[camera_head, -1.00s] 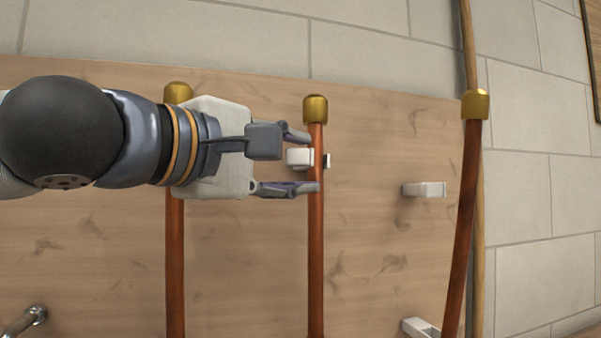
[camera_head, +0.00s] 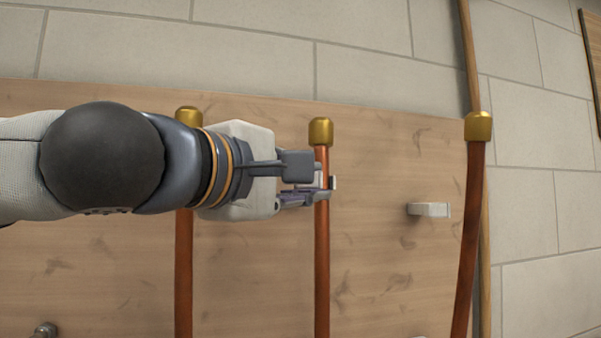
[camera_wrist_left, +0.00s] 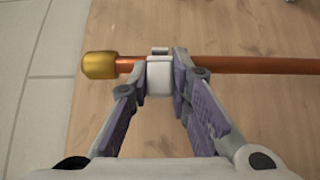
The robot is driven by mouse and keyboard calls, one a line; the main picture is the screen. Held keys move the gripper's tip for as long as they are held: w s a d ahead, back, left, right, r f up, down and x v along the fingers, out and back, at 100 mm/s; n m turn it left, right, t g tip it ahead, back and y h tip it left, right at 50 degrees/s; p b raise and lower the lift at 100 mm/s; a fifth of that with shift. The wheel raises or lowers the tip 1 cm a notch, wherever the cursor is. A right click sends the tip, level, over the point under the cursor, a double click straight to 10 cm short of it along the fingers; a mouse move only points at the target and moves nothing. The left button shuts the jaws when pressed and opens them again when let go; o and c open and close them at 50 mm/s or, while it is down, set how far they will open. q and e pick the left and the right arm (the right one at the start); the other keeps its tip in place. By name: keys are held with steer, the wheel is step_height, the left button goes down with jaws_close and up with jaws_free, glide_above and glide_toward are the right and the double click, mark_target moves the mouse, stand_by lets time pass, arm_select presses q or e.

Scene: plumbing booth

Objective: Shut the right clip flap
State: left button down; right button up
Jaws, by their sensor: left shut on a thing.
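A white clip (camera_wrist_left: 160,78) sits at the middle copper pipe (camera_head: 322,260), just below its brass cap (camera_head: 320,131). In the head view my left gripper (camera_head: 318,190) reaches the pipe from the left and hides most of this clip. In the left wrist view its two fingers are closed against the sides of the white clip body. A small pale and dark piece (camera_wrist_left: 159,50) shows on the far side of the pipe; I cannot tell whether it is the flap or whether it is shut. My right gripper is not in view.
A brass-capped pipe (camera_head: 184,280) runs behind my left arm. Another capped pipe (camera_head: 468,240) leans at the right of the wooden board. A white clip (camera_head: 428,210) stands on the board with no pipe in it. The board between is clear.

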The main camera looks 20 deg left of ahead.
mark_target(335, 180)
arm_select(q)
steer(key=n+y, duration=0.1)
steer(key=y, duration=0.1)
steer(key=d+n+y+p, duration=0.1)
steer(key=n+y, duration=0.1)
steer(key=y, duration=0.1)
steer(key=shift+d+r+t, duration=0.1)
steer(key=shift+r+t, duration=0.1)
steer(key=shift+t, duration=0.2)
steer(key=n+y, duration=0.1)
steer(key=y, duration=0.1)
steer(key=d+n+g+y, duration=0.1)
steer(key=n+y, duration=0.3)
steer(key=y, duration=0.1)
steer(key=shift+w+d+f, duration=0.15)
steer(key=shift+w, duration=0.2)
steer(key=shift+w+d+n+g+y, duration=0.15)
steer(key=shift+w+n+g+y, duration=0.05)
steer(key=shift+n+g+y, duration=0.8)
steer(key=shift+w+d+n+g+y, duration=0.15)
steer(key=shift+n+g+y, duration=0.5)
steer(key=shift+y, duration=0.55)
steer(key=shift+w+d+n+g+y, duration=0.15)
steer(key=shift+w+n+g+y, duration=0.05)
steer(key=shift+n+g+y, duration=0.8)
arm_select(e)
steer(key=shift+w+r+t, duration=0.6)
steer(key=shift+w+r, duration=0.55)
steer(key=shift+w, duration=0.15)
